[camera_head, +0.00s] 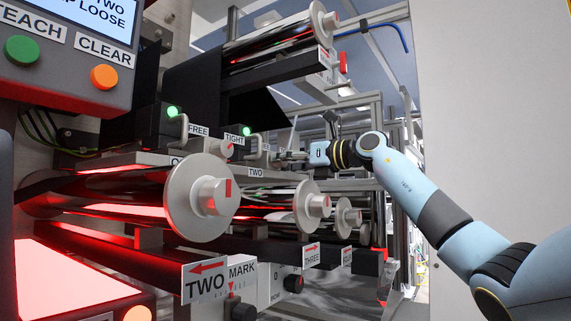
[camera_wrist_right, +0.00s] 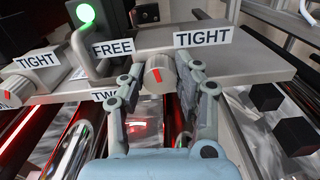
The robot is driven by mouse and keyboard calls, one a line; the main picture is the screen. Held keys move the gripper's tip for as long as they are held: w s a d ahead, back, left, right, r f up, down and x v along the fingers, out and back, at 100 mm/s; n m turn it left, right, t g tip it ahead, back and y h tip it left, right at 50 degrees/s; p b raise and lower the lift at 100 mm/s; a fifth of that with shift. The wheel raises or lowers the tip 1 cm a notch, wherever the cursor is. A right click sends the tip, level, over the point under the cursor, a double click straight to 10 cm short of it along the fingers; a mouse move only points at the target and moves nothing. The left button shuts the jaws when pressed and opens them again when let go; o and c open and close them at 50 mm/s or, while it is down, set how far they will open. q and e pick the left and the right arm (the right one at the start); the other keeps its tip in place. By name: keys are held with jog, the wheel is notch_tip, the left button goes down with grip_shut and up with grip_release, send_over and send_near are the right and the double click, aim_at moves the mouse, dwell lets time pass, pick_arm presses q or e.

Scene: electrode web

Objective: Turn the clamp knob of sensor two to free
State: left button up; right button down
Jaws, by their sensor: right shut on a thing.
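The clamp knob of sensor two (camera_wrist_right: 159,75) is a pale round knob with a red pointer mark, on a grey plate in the right wrist view. The FREE label (camera_wrist_right: 113,49) is at its left and the TIGHT label (camera_wrist_right: 202,38) at its right. The red mark points upward, leaning slightly left, between the labels. My right gripper (camera_wrist_right: 162,85) has its fingers on both sides of the knob and is shut on it. In the head view my right gripper (camera_head: 291,156) reaches in from the right beside the TWO label (camera_head: 256,172). My left gripper is not in view.
A neighbouring knob (camera_head: 227,150) with its own labels is at the left. A lit green lamp (camera_wrist_right: 86,13) and a bracket stand behind FREE. Rollers with large end discs (camera_head: 201,197) lie below. A control panel (camera_head: 70,55) fills the upper left.

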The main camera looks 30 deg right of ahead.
jog(key=n+b, duration=0.1)
jog(key=n, duration=0.6)
jog(key=shift+f+b, duration=0.1)
jog(key=shift+b, duration=0.3)
dwell(0.3)
jog(key=c, duration=0.9)
grip_release()
jog(key=shift+c, duration=0.2)
jog(key=shift+s, duration=0.1)
jog(key=v, duration=1.1)
jog(key=shift+s+d, duration=0.15)
jog(key=shift+s, duration=0.25)
